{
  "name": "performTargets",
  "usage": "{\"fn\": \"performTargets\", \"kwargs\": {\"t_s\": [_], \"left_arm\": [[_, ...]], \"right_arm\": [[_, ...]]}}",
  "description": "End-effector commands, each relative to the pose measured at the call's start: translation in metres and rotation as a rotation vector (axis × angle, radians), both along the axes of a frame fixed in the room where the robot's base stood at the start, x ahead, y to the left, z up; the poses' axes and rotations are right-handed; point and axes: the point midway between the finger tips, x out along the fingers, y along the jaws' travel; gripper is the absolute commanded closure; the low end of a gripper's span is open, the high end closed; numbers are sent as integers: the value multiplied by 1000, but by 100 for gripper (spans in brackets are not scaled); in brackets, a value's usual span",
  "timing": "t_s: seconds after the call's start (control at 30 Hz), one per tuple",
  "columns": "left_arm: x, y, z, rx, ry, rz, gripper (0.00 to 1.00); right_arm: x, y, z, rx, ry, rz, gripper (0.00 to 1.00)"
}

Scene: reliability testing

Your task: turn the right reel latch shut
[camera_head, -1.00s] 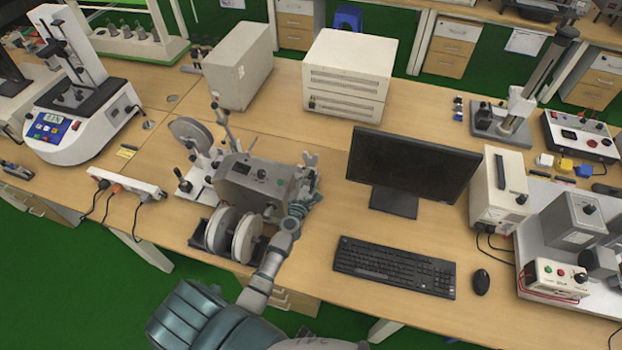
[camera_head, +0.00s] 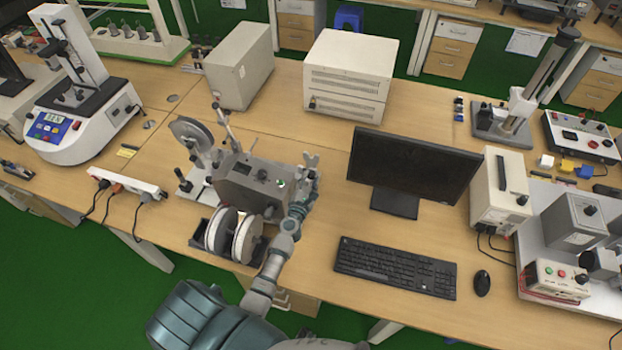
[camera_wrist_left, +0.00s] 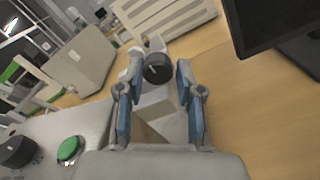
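The reel machine (camera_head: 250,188) is a grey box with a dark display, a knob and a green button, standing at the table's front edge. A grey upright fitting (camera_head: 310,160) is at its right side; I take it for the right reel latch. My left gripper (camera_head: 308,180) is just in front of this fitting. In the left wrist view, the gripper (camera_wrist_left: 156,78) is open, with blue-padded fingers apart. A dark round knob (camera_wrist_left: 158,68) on a grey part lies between or just beyond the fingertips; contact cannot be told. My right gripper is not in view.
White reels (camera_head: 246,238) stand in front of the machine, and another disc (camera_head: 190,134) behind its left. A monitor (camera_head: 412,170), keyboard (camera_head: 395,267) and mouse (camera_head: 482,283) are to the right. A power strip (camera_head: 127,184) lies left. Bare table lies between fitting and monitor.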

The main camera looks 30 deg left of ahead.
Motion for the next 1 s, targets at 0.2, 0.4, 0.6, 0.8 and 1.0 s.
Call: {"fn": "performTargets", "kwargs": {"t_s": [0.2, 0.4, 0.6, 0.8, 1.0], "left_arm": [[0, -1, 1, 0, -1, -2, 59], [-11, -4, 1, 2, -3, -2, 59], [-52, -14, 0, 0, 0, -2, 59], [-92, -23, -2, -2, 2, -1, 59], [-113, -28, -1, 1, 3, -2, 59]], "right_arm": [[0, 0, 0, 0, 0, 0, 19], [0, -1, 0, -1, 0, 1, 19], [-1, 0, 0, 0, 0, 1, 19], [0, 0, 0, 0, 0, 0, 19], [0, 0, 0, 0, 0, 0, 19]]}}
